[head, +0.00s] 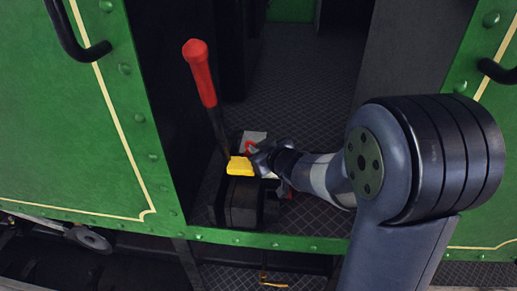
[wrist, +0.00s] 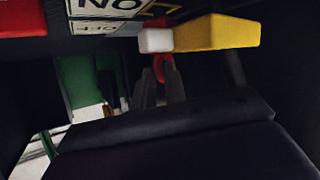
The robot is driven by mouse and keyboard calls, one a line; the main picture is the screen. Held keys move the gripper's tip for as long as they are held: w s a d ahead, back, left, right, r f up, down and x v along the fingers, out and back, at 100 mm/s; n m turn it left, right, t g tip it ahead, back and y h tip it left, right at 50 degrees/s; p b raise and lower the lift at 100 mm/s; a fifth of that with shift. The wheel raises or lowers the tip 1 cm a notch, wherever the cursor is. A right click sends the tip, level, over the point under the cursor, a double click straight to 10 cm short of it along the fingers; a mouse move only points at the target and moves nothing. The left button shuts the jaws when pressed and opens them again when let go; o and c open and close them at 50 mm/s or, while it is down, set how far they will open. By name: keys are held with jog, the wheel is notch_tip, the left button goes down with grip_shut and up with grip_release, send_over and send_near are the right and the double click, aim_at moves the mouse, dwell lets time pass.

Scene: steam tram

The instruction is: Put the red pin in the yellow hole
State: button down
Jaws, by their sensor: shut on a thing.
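My gripper (head: 258,155) is inside the tram's doorway, beside the lever's base. In the wrist view its two fingers (wrist: 160,90) close around a red ring-shaped part (wrist: 163,68), which looks like the head of the red pin. The red part also shows in the head view (head: 249,147), just above the fingers. A yellow block (head: 240,166) sits at the foot of the lever, just left of the gripper. In the wrist view the yellow block (wrist: 217,32) is above and right of the fingers. The yellow hole and the pin's shaft cannot be made out.
A lever with a red handle (head: 200,72) rises from a dark base (head: 243,205). A small white block (wrist: 155,40) is left of the yellow one, near a lettered sign (wrist: 97,8). Green side panels (head: 85,120) flank the doorway. Patterned floor (head: 310,85) lies clear behind.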

jog(key=c, duration=1.4)
grip_release()
jog(key=shift+o, duration=0.2)
jog(key=shift+s, duration=0.1)
jog(key=p+v, duration=0.2)
jog(key=v, duration=0.8)
jog(key=shift+s, duration=0.25)
jog(key=shift+w+d+r, duration=0.1)
